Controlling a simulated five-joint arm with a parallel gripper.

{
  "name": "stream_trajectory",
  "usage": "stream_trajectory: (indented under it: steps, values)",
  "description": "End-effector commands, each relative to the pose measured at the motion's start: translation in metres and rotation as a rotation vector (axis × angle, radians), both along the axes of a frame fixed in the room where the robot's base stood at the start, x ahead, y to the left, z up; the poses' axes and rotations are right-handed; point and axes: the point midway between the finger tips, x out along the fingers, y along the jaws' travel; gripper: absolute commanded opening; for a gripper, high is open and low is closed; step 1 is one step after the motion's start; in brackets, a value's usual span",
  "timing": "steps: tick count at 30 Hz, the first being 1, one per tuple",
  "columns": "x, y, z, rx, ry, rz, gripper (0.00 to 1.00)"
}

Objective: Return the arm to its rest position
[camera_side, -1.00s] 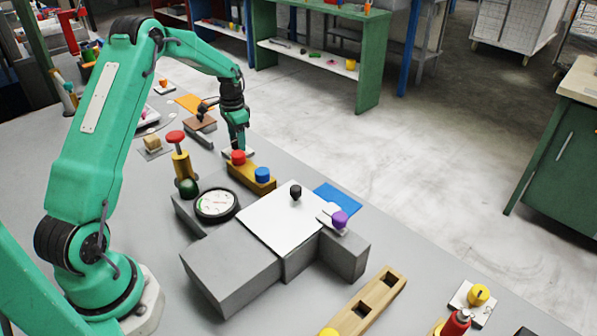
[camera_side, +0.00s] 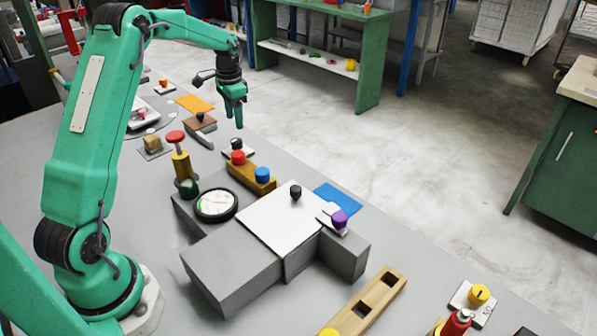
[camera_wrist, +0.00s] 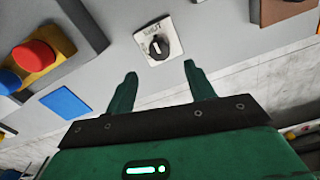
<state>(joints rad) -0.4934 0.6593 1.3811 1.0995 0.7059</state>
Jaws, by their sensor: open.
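My green gripper (camera_side: 233,120) hangs in the air above the far part of the grey bench, fingers pointing down. In the wrist view my gripper (camera_wrist: 160,82) has its two fingers apart with nothing between them. A black rotary knob (camera_wrist: 159,47) on a white labelled plate (camera_wrist: 148,31) lies beyond the fingertips in that view. In the side view the same knob (camera_side: 237,144) sits below my gripper, apart from it, next to the wooden block with a red button and a blue button.
The wooden block (camera_side: 241,172) carries a red button (camera_side: 238,157) and a blue button (camera_side: 262,174). A grey block with a white plate (camera_side: 275,225) and a round gauge (camera_side: 215,204) stand nearer. An orange sheet (camera_side: 194,103) lies behind.

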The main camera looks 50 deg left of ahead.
Motion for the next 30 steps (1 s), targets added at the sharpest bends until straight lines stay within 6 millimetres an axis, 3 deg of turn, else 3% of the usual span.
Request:
stream_trajectory:
  steps: [14, 20, 30]
  values:
    - [-0.001, -0.007, 0.010, 0.005, -0.010, 0.003, 0.54]
    - [-0.008, -0.031, 0.036, 0.019, -0.041, 0.016, 0.54]
    - [-0.038, -0.091, 0.094, 0.043, -0.124, 0.051, 0.54]
